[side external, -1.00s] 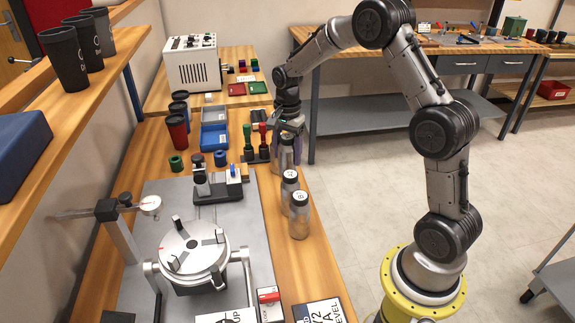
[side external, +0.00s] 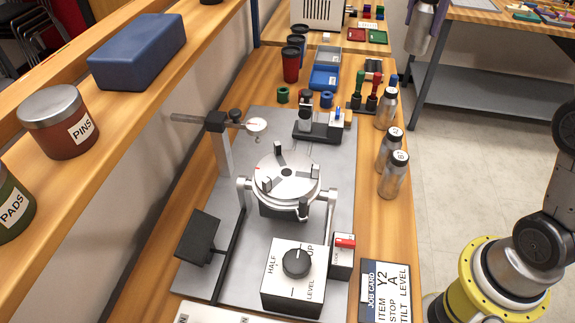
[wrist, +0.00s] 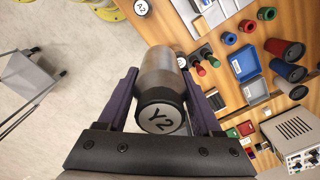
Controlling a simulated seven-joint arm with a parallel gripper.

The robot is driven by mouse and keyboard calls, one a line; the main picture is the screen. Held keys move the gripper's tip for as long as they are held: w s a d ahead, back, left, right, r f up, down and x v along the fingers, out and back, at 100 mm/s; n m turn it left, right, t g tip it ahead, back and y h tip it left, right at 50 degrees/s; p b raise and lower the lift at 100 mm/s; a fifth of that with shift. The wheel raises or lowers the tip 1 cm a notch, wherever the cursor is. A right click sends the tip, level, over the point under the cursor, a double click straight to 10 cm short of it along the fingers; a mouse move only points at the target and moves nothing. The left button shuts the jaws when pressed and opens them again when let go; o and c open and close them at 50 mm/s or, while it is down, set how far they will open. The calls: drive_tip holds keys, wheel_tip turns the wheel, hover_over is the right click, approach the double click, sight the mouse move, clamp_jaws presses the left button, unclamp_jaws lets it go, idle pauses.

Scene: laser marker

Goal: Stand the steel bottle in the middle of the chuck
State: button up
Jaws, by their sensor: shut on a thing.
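My gripper (wrist: 160,74) is shut on a steel bottle (wrist: 163,72) with a dark cap marked Y2. In the side external view the held bottle (side external: 420,28) hangs upright in the air at the top right, beyond the bench edge. Most of my gripper is cut off there. The chuck (side external: 268,184) is a round silver plate with several raised jaws, on a pivoting mount on the grey base plate. Its middle is empty. The held bottle is far from it, behind and to the right.
Several other steel bottles (side external: 390,150) stand along the bench's right edge. A dial gauge (side external: 256,125) on a post stands behind the chuck. A control box (side external: 293,278) with a knob stands in front, beside a job card (side external: 386,290) reading Y2.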

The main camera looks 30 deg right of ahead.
wheel_tip(320, 180, up, 6)
drive_tip(key=shift+a, duration=0.15)
drive_tip(key=s+a+n, duration=0.2)
drive_tip(key=a+n, duration=0.2)
drive_tip(key=a, duration=0.5)
drive_tip(key=s+a+n, duration=0.2)
drive_tip(key=a+n, duration=0.2)
drive_tip(key=a, duration=0.4)
drive_tip(key=s+a+n, duration=0.9)
drive_tip(key=s+a, duration=0.3)
drive_tip(key=a, duration=0.1)
drive_tip(key=shift+w+a+f, duration=1.3)
drive_tip(key=shift+w+f, duration=0.65)
drive_tip(key=shift+f, duration=1.1)
drive_tip(key=shift+w+a+f, duration=1.3)
drive_tip(key=shift+w+f, duration=0.6)
drive_tip(key=shift+f, duration=1.15)
drive_tip(key=shift+w+a+f, duration=1.3)
drive_tip(key=shift+w+f, duration=0.65)
drive_tip(key=shift+f, duration=1.1)
